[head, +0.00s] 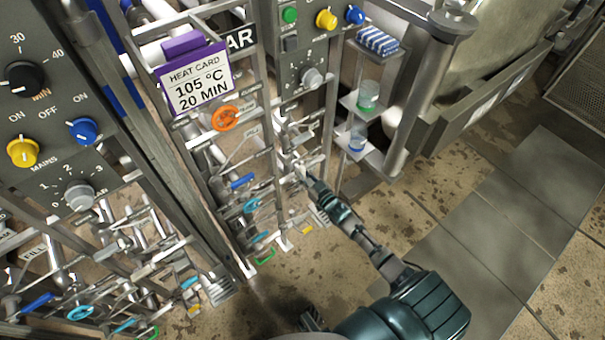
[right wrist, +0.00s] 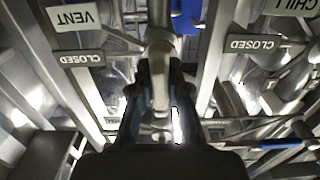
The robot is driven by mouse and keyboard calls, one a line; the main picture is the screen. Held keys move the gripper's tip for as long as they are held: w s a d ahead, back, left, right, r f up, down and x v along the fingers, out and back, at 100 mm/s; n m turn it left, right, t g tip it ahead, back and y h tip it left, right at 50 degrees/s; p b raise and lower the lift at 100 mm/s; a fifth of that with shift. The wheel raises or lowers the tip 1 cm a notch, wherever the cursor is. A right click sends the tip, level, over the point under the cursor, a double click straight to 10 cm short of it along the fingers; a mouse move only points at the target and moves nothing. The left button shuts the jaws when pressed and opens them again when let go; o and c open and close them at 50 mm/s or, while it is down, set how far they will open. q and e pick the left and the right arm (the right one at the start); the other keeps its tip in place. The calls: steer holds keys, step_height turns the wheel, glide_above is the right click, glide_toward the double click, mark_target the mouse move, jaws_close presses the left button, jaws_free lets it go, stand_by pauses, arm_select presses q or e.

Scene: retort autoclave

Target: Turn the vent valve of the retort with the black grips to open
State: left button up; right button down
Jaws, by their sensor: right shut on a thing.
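My right gripper (head: 303,172) reaches in from the lower right to the pipework below the right-hand control panel. In the right wrist view its two dark fingers (right wrist: 157,100) are shut on a pale metal valve lever (right wrist: 160,75), which stands between them. A VENT label (right wrist: 73,17) shows upside down at the upper left of that view, with a CLOSED label (right wrist: 82,59) below it. The lower part of the valve is hidden by the gripper. I cannot make out black grips on the retort. My left gripper is not in view.
Close rails and pipes surround the gripper. An orange handwheel (head: 226,118) and a heat card (head: 197,82) are to its left. A shelf stand with a green-filled beaker (head: 368,96) stands to its right. Open tiled floor (head: 480,215) lies at the right.

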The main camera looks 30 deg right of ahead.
steer(key=shift+s+f, duration=0.1)
steer(key=shift+f, duration=0.05)
steer(key=c, duration=1.1)
jaws_free()
steer(key=shift+d, duration=0.1)
steer(key=s, duration=0.8)
steer(key=s+d, duration=0.1)
steer(key=s, duration=0.2)
steer(key=shift+s, duration=0.4)
